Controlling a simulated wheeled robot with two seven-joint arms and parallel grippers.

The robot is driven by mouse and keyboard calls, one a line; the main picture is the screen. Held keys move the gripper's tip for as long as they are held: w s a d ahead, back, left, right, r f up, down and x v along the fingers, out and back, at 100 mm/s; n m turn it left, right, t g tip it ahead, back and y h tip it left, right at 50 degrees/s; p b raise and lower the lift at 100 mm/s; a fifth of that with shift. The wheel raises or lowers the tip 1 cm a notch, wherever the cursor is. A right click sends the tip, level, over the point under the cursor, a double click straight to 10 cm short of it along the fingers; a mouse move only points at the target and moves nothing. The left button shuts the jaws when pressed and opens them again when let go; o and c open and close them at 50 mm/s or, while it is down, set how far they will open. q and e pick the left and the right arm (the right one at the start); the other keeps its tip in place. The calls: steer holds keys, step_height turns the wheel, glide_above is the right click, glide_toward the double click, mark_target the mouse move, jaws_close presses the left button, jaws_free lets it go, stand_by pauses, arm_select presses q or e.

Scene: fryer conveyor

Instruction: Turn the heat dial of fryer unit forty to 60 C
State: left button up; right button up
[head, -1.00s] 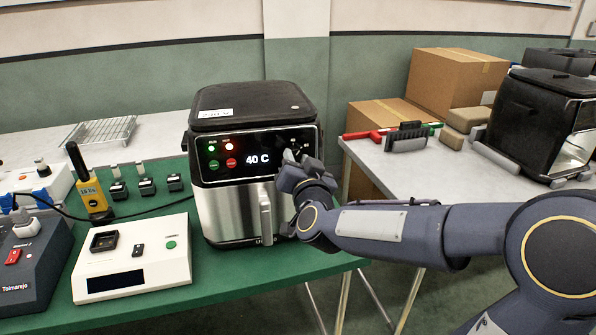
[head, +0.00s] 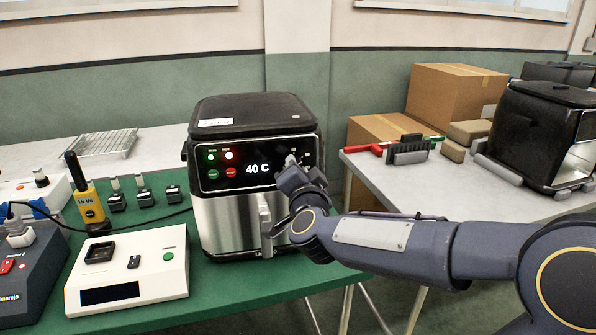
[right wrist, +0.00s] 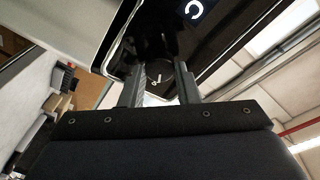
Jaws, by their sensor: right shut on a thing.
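The fryer unit (head: 225,225) stands on the green table, black on top with a silver lower front and a handle. Its display (head: 258,169) reads 40 C. Red and green lights and buttons sit left of the display. My right gripper (head: 290,161) is at the right side of the front panel. In the right wrist view its two fingers (right wrist: 160,70) are on either side of the dark round heat dial (right wrist: 156,76) and shut on it. In the head view the gripper largely hides the dial. My left gripper is not in view.
A white device (head: 128,292) and a yellow handheld unit (head: 89,205) stand left of the fryer. A wire rack (head: 105,142) lies behind. At right, a grey table (head: 400,180) holds cardboard boxes (head: 450,95) and a second black appliance (head: 530,130).

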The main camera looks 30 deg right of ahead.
steer(key=o, duration=1)
steer(key=v, duration=0.8)
steer(key=shift+w, duration=0.1)
steer(key=s+a+f+n+g+y+p, duration=0.1)
steer(key=s+a+n+g+y+p, duration=0.2)
steer(key=s+a+n+y+p, duration=0.55)
steer(key=s+f+n+g, duration=0.1)
steer(key=s+f+g, duration=0.1)
steer(key=s, duration=0.2)
steer(key=s+f+n+g+y, duration=0.1)
steer(key=s+f+g, duration=0.2)
steer(key=s, duration=0.1)
steer(key=s+f+n+g+y+p, duration=0.1)
steer(key=s+f+n+g, duration=0.1)
steer(key=s+g, duration=0.1)
steer(key=shift+s+d+f, duration=0.1)
steer(key=shift+s+f, duration=0.25)
steer(key=shift+s, duration=0.55)
